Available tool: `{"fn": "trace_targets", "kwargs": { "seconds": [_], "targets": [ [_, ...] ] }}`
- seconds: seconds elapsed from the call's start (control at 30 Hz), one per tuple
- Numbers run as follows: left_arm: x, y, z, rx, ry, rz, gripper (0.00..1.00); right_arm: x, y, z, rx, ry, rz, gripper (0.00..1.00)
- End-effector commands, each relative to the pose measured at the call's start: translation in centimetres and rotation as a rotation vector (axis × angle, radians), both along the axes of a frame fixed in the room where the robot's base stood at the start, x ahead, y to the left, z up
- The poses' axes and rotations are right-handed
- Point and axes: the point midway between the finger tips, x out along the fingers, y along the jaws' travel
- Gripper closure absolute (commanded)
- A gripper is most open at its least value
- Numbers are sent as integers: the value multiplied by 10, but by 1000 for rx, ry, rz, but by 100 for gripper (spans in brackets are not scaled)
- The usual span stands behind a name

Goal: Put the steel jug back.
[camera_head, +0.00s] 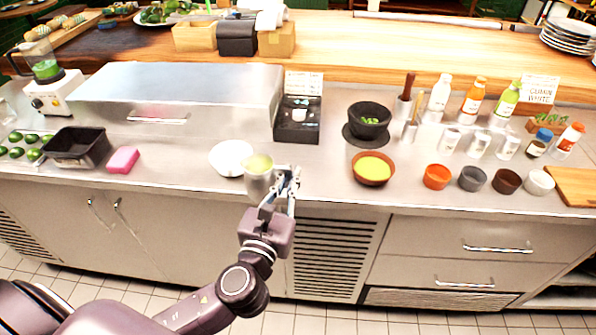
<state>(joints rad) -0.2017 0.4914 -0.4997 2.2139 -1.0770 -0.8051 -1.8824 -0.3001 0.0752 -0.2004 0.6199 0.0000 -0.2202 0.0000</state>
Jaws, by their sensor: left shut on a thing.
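The steel jug (258,183) is upright near the front edge of the steel counter, with yellow-green contents showing at its mouth. My left gripper (284,182) is shut on the jug from its right side. I cannot tell whether the jug's base touches the counter. A white bowl (231,157) stands directly behind and left of the jug, partly overlapped by it. My right gripper does not show.
A black scale (297,122) stands behind the jug. A bowl of yellow sauce (373,169) and a dark mortar (369,121) are to the right. A pink sponge (123,160) and black tub (80,147) are left. Clear counter lies between sponge and white bowl.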

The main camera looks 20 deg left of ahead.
Motion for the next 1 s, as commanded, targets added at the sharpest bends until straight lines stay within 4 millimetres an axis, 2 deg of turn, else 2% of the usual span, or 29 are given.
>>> {"fn": "trace_targets", "kwargs": {
  "seconds": [0.03,0.1,0.3,0.6,0.83,0.93,1.0],
  "targets": [
    [15,1,6,0,-9,6,100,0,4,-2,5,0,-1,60],
    [34,1,12,-1,-8,11,100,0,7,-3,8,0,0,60],
    [86,0,35,-5,-3,16,100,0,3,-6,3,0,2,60],
    [152,-7,85,-6,9,1,100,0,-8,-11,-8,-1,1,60],
    [176,-13,110,-3,18,-15,100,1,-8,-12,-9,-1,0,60],
    [179,-14,111,-3,21,-18,100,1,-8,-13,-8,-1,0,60],
    [180,-14,102,-3,24,-19,100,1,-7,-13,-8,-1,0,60]
  ]
}}
